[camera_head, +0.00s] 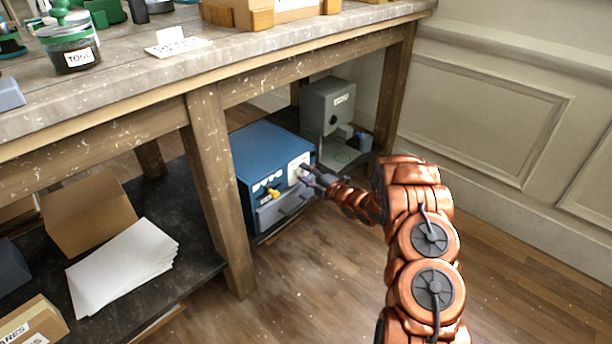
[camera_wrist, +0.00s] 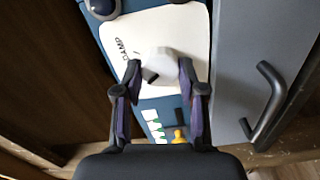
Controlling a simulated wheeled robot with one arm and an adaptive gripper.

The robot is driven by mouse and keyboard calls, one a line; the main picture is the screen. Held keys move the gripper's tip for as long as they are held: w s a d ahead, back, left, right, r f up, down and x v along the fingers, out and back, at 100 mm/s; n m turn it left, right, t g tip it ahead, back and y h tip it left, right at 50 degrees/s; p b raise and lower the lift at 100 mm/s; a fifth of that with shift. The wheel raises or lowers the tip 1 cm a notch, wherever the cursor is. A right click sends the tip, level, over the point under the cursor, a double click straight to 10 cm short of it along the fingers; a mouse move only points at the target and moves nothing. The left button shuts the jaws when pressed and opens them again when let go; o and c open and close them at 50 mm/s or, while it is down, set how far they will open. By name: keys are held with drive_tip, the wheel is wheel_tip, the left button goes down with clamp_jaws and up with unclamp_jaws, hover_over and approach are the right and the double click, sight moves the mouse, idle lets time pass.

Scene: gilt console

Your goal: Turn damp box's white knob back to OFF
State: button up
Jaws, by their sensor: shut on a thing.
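The blue damp box (camera_head: 265,148) sits on the lower shelf under the table. Its white plate (camera_head: 296,163) is on the front, and in the wrist view the plate (camera_wrist: 122,25) reads DAMP. The white knob (camera_wrist: 168,62) stands on that plate; a dark mark shows at its lower left. My gripper (camera_head: 308,174) is at the box front, and in the wrist view its two fingers (camera_wrist: 160,72) are on either side of the knob, shut on it. No OFF lettering is readable. The knob is hard to make out in the head view.
A yellow knob (camera_head: 273,193) and a grey drawer (camera_head: 285,207) with a bar handle (camera_wrist: 265,108) are on the box front. A grey box (camera_head: 328,103) stands behind to the right. A table leg (camera_head: 217,190) rises to the left. The floor in front is clear.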

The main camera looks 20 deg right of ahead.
idle(0.3)
drive_tip(key=o, duration=1.1)
drive_tip(key=shift+o, duration=0.2)
drive_tip(key=v, duration=1.2)
